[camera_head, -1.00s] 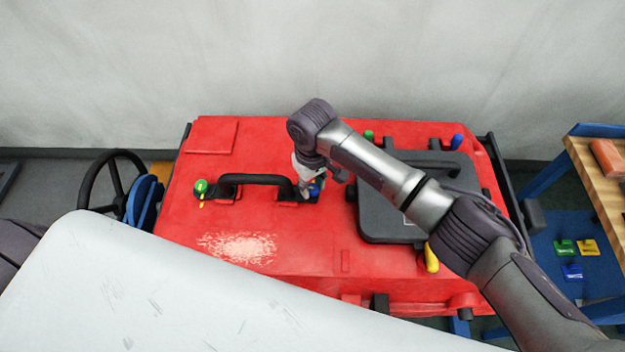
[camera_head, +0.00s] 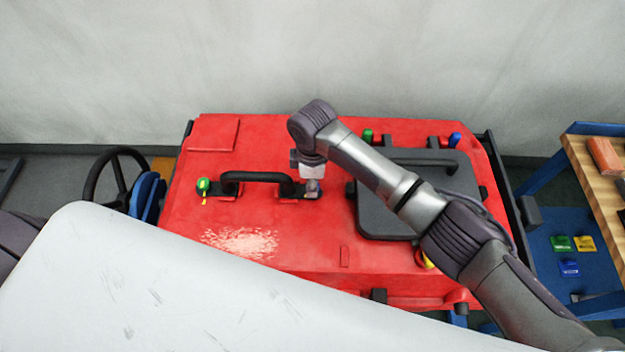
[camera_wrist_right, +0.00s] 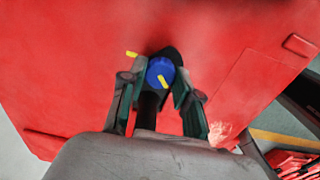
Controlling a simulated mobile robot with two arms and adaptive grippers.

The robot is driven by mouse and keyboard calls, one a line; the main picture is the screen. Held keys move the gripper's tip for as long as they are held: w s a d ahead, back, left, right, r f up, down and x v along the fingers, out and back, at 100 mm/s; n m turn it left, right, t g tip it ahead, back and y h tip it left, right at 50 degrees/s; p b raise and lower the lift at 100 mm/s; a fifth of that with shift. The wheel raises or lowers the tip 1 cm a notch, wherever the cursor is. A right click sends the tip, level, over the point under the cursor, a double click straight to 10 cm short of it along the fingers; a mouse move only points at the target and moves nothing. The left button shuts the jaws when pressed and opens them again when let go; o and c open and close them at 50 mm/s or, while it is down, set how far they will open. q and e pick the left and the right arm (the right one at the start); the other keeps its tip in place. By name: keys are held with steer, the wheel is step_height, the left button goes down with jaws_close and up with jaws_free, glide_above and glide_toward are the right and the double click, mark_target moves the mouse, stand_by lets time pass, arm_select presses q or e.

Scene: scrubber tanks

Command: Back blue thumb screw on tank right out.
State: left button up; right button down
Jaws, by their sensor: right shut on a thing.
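The blue thumb screw (camera_wrist_right: 160,71) is a round knob with a yellow pointer, at one end of the black handle (camera_head: 255,177) on the red tank (camera_head: 330,250). In the wrist view it sits between the two fingers of my right gripper (camera_wrist_right: 155,84), which is shut on it. In the head view the right gripper (camera_head: 312,187) comes down over the handle's right end and hides the knob. A green screw (camera_head: 203,186) with a yellow pointer is at the handle's left end. My left gripper is not in view.
A dark grey lid (camera_head: 385,215) lies on the tank's right half. Green (camera_head: 367,135) and blue (camera_head: 455,139) knobs stand near the back edge, and a yellow one (camera_head: 427,260) shows partly behind my arm. A wooden bench (camera_head: 590,180) is at the right.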

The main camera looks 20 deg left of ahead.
steer(key=n, duration=0.3)
steer(key=shift+s+d+f+n, duration=0.1)
steer(key=shift+s+f+n, duration=0.1)
steer(key=shift+f+n, duration=0.15)
steer(key=n, duration=0.3)
steer(key=shift+n+b, duration=0.3)
steer(key=shift+n, duration=0.05)
steer(key=n+b, duration=0.1)
steer(key=n, duration=0.5)
steer(key=n+b, duration=0.2)
steer(key=n, duration=0.4)
steer(key=shift+d+n, duration=0.1)
steer(key=shift+n, duration=0.3)
steer(key=n+b, duration=0.2)
steer(key=n, duration=0.2)
steer(key=shift+n+b, duration=0.45)
steer(key=shift+n, duration=0.85)
steer(key=shift+r, duration=0.1)
